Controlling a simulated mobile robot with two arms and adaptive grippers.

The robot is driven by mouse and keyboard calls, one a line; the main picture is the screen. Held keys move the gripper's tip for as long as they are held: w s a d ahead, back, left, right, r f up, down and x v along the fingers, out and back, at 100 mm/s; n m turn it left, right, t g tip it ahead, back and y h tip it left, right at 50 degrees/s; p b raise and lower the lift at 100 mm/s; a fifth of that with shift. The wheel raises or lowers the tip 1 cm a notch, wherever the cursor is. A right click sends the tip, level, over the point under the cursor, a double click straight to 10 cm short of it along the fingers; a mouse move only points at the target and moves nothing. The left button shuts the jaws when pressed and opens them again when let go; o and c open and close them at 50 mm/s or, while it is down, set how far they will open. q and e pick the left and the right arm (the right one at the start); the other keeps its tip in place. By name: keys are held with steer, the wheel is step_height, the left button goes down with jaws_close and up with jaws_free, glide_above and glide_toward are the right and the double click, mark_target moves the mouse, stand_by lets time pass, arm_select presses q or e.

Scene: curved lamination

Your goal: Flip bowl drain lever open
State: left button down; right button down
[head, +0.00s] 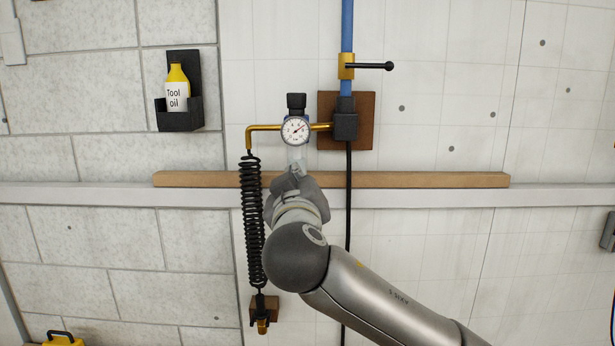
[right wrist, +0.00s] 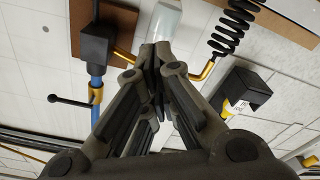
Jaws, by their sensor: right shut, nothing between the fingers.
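The filter bowl (head: 296,156) is a pale clear cylinder hanging below the round pressure gauge (head: 295,130) on the wall. In the right wrist view the bowl (right wrist: 168,18) shows just beyond the fingertips. My right gripper (head: 294,176) is at the lower end of the bowl, and its fingers (right wrist: 156,52) are shut with nothing between them. I cannot tell whether the fingertips touch the bowl. The drain lever cannot be made out; the gripper covers the bowl's underside. My left gripper is not in view.
A blue pipe (head: 347,24) carries a yellow valve with a black handle (head: 376,66). A black coiled hose (head: 251,215) hangs left of my right arm. A wooden rail (head: 420,180) crosses the wall behind. A black holder (head: 180,122) with an oil bottle (head: 177,88) is at upper left.

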steer(key=w+d+f+p, duration=0.1)
steer(key=w+f+p, duration=0.2)
steer(key=w, duration=0.2)
steer(key=shift+d+p, duration=0.3)
steer(key=shift+d, duration=0.05)
steer(key=shift+a, duration=0.1)
steer(key=shift+f, duration=0.1)
